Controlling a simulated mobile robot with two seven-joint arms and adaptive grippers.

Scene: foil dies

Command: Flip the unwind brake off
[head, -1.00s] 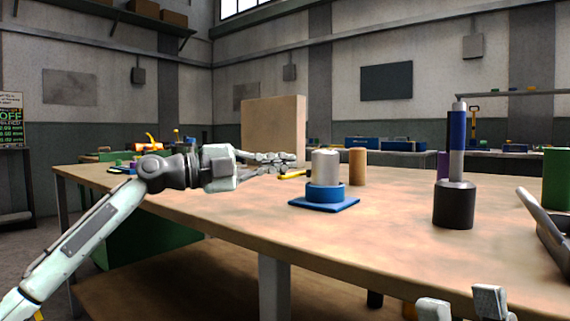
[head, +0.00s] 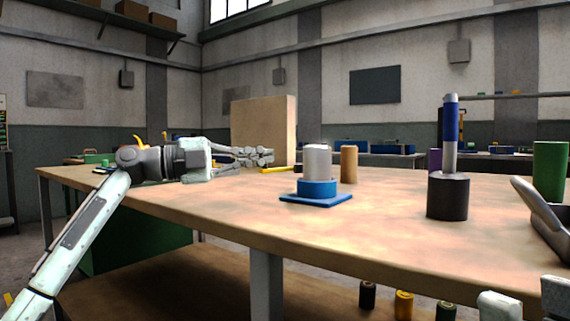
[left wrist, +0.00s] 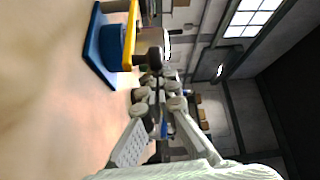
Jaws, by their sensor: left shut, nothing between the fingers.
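My left gripper (head: 268,157) is shut and empty, just above the tabletop on the left. In the head view its tips are close to a short yellow bar (head: 276,170). The left wrist view shows the shut fingers (left wrist: 158,88), with a yellow bar (left wrist: 130,36) and a dark knob (left wrist: 153,57) beyond the tips, on or beside a blue base (left wrist: 98,46). I cannot tell for sure whether this is the unwind brake, or whether the fingers touch the knob. My right gripper (head: 528,300) shows only its two fingertips at the bottom right, apart and empty.
A white cylinder (head: 318,160) stands in a blue holder (head: 317,199) on the wooden table (head: 230,213). A tan cylinder (head: 349,165) and a board (head: 265,130) stand behind. A black base (head: 447,197) carries a blue-and-grey post (head: 451,130). The table's front middle is clear.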

